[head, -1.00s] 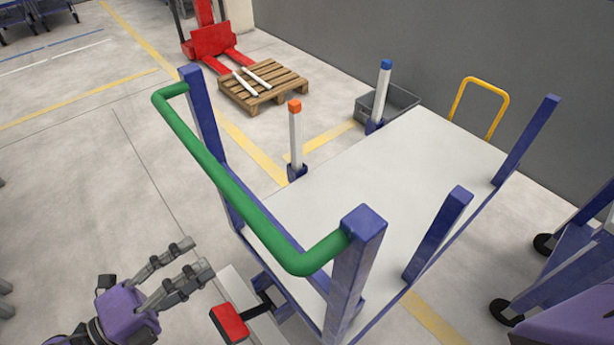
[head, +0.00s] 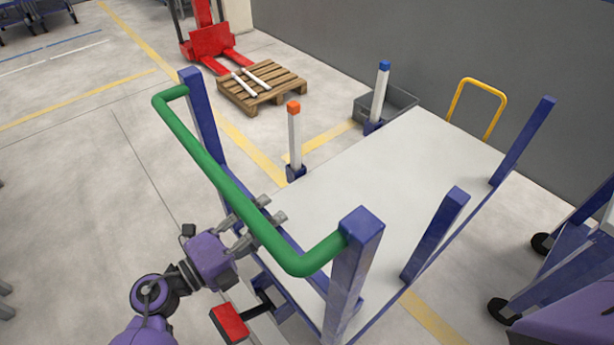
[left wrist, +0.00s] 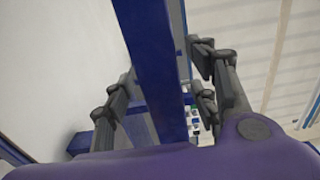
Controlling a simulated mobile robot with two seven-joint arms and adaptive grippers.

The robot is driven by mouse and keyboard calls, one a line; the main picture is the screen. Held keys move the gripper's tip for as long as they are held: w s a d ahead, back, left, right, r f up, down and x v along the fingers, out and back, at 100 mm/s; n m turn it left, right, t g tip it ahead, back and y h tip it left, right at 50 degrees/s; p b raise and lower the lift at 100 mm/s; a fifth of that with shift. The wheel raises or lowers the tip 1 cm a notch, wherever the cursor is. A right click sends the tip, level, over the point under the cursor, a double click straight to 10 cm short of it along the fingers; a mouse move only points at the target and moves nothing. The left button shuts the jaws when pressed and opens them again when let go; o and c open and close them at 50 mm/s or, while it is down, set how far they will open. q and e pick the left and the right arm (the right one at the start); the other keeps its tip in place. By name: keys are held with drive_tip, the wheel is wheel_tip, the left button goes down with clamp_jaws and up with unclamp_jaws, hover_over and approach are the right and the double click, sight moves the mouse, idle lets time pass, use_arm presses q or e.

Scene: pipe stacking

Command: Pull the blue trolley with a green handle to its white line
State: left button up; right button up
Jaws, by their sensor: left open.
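The blue trolley (head: 355,275) has a flat white deck (head: 400,170), blue corner posts and a green handle (head: 205,160) at its near left end. My left gripper (head: 270,208) is open at the handle's middle, partly hidden by the green bar, with its fingertips showing just past it. I cannot tell whether it touches the bar. A white line (head: 50,57) lies on the floor at the far upper left. My right gripper is not in view.
White posts with orange (head: 294,135) and blue (head: 380,92) tops stand behind the trolley. A red pallet truck (head: 210,42), wooden pallet (head: 262,82) and grey crate (head: 398,104) lie further back. A grey wall (head: 440,50) closes the right.

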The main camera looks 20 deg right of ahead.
use_arm(q)
drive_tip(key=shift+d, duration=0.1)
clamp_jaws()
idle(0.3)
drive_tip(key=shift+f, duration=0.1)
